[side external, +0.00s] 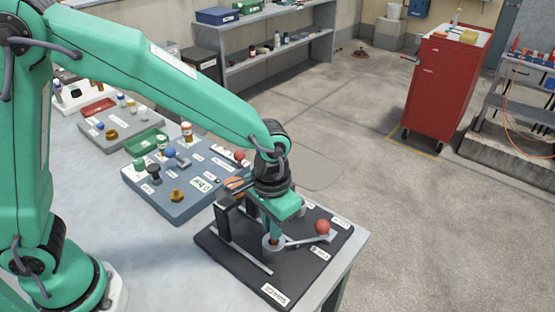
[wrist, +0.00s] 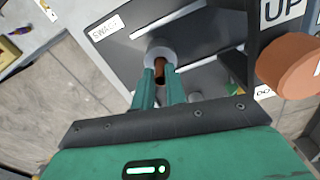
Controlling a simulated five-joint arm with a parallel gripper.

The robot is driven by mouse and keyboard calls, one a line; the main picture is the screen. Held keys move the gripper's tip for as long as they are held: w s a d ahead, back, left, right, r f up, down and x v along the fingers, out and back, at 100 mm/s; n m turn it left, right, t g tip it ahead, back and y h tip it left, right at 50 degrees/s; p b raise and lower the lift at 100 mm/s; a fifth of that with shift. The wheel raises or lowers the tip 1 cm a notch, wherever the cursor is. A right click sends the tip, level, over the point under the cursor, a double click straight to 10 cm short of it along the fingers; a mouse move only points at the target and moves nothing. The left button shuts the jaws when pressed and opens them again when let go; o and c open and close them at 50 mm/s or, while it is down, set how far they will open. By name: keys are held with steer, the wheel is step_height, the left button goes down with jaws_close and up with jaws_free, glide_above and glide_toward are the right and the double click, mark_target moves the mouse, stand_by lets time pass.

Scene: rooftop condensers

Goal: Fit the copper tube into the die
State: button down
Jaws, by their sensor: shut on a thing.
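The copper tube (wrist: 159,70) shows as a short brown piece between my fingers in the wrist view. My gripper (wrist: 160,88) is shut on it. The die (wrist: 159,50) is a grey round collar right at the tube's far end; I cannot tell how deep the tube sits in it. In the side view my gripper (side external: 272,228) points down directly over the die (side external: 273,246), which stands on a black base plate (side external: 215,246). The fingers hide the tube there.
A lever with a red ball knob (side external: 322,227) lies right of the die. A dark upright post (side external: 224,222) stands left of it. A rounded orange-brown part (wrist: 290,66) is close at right in the wrist view. A blue-grey panel (side external: 150,190) with knobs lies further left.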

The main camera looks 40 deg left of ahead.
steer(key=shift+f, duration=1)
stand_by(0.8)
steer(key=c, duration=1.3)
jaws_free()
steer(key=shift+c, duration=0.2)
steer(key=shift+r, duration=0.15)
steer(key=shift+r, duration=3.75)
steer(key=shift+a+r, duration=0.1)
